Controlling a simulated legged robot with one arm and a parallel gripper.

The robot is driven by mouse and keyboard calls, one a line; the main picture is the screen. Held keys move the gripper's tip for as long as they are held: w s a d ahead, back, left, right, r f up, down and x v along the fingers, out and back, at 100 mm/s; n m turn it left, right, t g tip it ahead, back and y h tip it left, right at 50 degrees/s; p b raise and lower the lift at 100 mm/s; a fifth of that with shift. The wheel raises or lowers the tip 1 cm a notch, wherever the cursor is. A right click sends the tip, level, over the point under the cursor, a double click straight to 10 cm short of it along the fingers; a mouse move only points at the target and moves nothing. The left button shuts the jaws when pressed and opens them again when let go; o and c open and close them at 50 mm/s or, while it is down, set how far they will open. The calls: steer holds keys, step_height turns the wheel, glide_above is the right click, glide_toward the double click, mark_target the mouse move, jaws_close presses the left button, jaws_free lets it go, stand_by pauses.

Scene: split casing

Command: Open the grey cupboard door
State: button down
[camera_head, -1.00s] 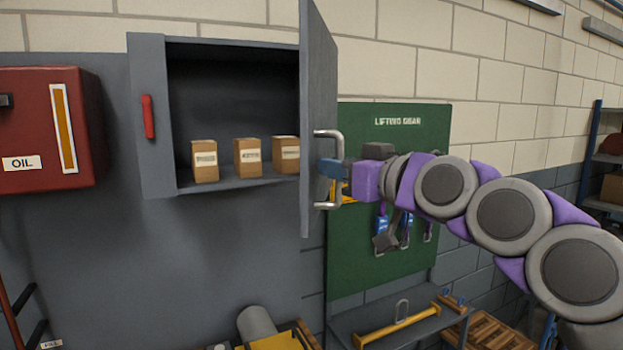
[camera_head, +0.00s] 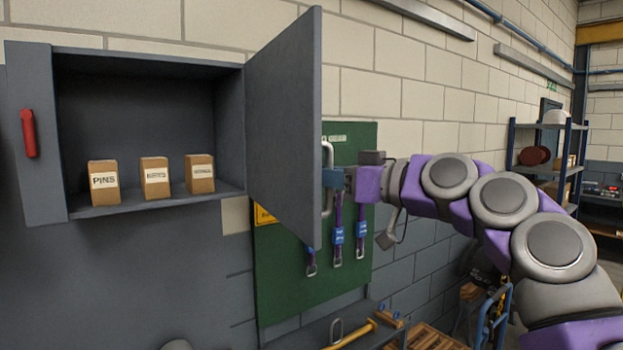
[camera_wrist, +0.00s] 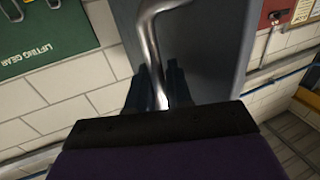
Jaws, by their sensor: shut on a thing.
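The grey cupboard door (camera_head: 285,125) stands swung wide open on the right side of the cupboard (camera_head: 45,190). Its metal bar handle (camera_head: 328,156) is on the door's outer face, to the right. My gripper (camera_head: 333,178) is at the handle, its fingers around the bar. In the wrist view my gripper (camera_wrist: 158,88) is shut on the handle (camera_wrist: 151,40), with the grey door (camera_wrist: 205,50) behind it. The door hides part of the handle in the head view.
Several small boxes, one marked PINS (camera_head: 104,182), stand inside the cupboard. A red handle (camera_head: 29,133) is on its left front. A green lifting gear board (camera_head: 290,280) hangs behind the door. A shelf rack (camera_head: 545,150) stands far right.

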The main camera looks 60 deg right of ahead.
steer(key=shift+s+d, duration=0.3)
steer(key=shift+d, duration=0.3)
steer(key=c, duration=1.2)
jaws_free()
steer(key=shift+c, duration=0.2)
steer(key=shift+s, duration=0.15)
steer(key=s+a+p, duration=0.1)
steer(key=s, duration=1.6)
steer(key=shift+s+a, duration=0.15)
steer(key=shift+a, duration=0.15)
steer(key=shift+f, duration=0.1)
